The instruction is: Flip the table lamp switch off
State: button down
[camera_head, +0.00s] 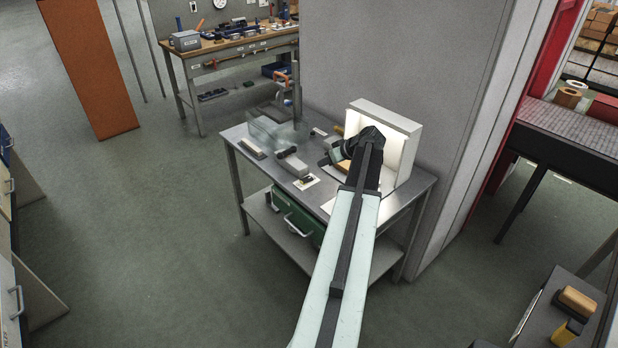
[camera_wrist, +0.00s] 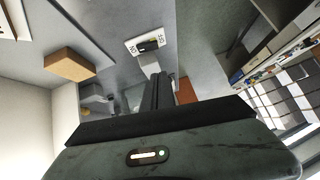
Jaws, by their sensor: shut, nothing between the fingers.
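The table lamp (camera_head: 405,152) looks like a white open box, lit inside, on the right of the grey metal table. A bright white surface (camera_wrist: 25,130) at the lower left of the wrist view appears to be part of it. A small white plate with a black switch (camera_wrist: 148,45) lies on the table; it seems to be the plate (camera_head: 306,182) near the table's front edge. My gripper (camera_head: 328,158) is above the table, in front of the lamp. In the wrist view its fingers (camera_wrist: 158,92) are shut and empty, pointing toward the plate, apparently apart from it.
A tan block (camera_wrist: 69,65) lies near the lamp. A grey device (camera_head: 292,165), a clear box (camera_head: 275,130) and small items occupy the table's left part (camera_head: 232,135). A grey wall (camera_head: 400,60) stands close behind. The floor at left is open.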

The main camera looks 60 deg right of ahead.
jog(key=shift+f, duration=0.1)
jog(key=b, duration=0.8)
send_near(302, 180)
jog(key=w, duration=0.2)
jog(key=w+d, duration=0.1)
jog(key=shift+w+f, duration=0.2)
jog(key=shift+f, duration=0.05)
jog(key=f, duration=0.1)
jog(key=f+b, duration=0.2)
jog(key=shift+w+a, duration=0.25)
jog(key=shift+a, duration=0.05)
jog(key=shift+f+b, duration=0.35)
jog(key=shift+b, duration=0.2)
jog(key=shift+r, duration=0.1)
